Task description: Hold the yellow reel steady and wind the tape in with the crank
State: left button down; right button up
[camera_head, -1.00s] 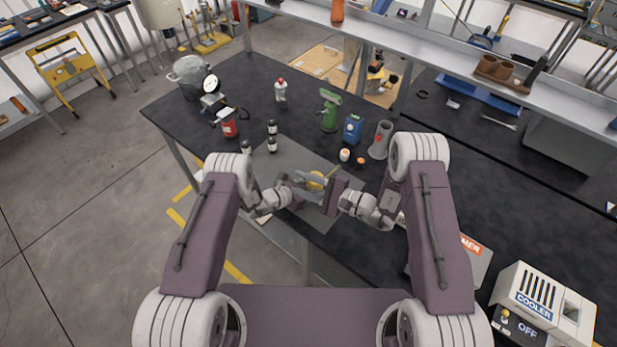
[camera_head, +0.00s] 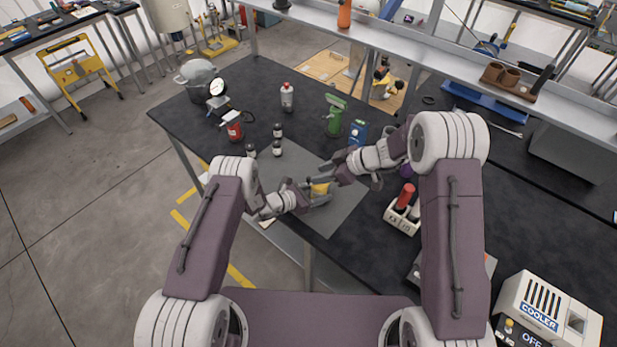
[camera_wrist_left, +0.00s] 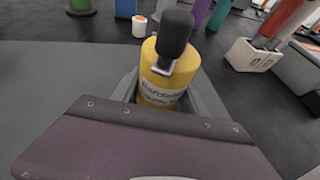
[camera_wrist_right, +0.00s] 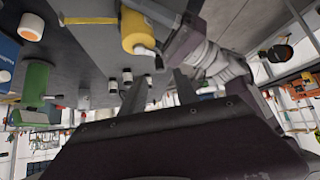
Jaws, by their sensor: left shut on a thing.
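The yellow reel (camera_head: 320,188) stands on the grey mat near the table's front edge. My left gripper (camera_head: 314,196) is shut on it, with a finger on each side in the left wrist view (camera_wrist_left: 165,95). The crank's black knob (camera_wrist_left: 175,35) sticks up above the reel (camera_wrist_left: 155,85) in that view. My right gripper (camera_head: 328,174) is close behind the reel in the head view. Its two fingers (camera_wrist_right: 160,88) are apart with nothing between them, and the reel (camera_wrist_right: 136,30) is beyond them.
A pale holder (camera_head: 402,216) with a red-handled item is to the right. The mat's right part is clear.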

aim_at(308, 177)
jog(key=x, duration=0.6)
jog(key=shift+w+a+f, duration=0.1)
jog(key=shift+a+f, duration=0.1)
jog(key=shift+c, duration=0.4)
grip_shut()
jog(key=shift+m, duration=0.3)
jog(key=shift+w+a+r+m+t+h, duration=0.1)
jog(key=shift+w+m+t+h, duration=0.3)
jog(key=shift+m+t, duration=0.4)
jog(key=shift+w+a+m+t+h, duration=0.1)
jog(key=shift+w+m+t+h, duration=0.3)
jog(key=shift+m, duration=0.65)
jog(key=shift+w+m+t+h, duration=0.25)
jog(key=shift+m+t+h, duration=0.4)
jog(key=shift+m, duration=0.3)
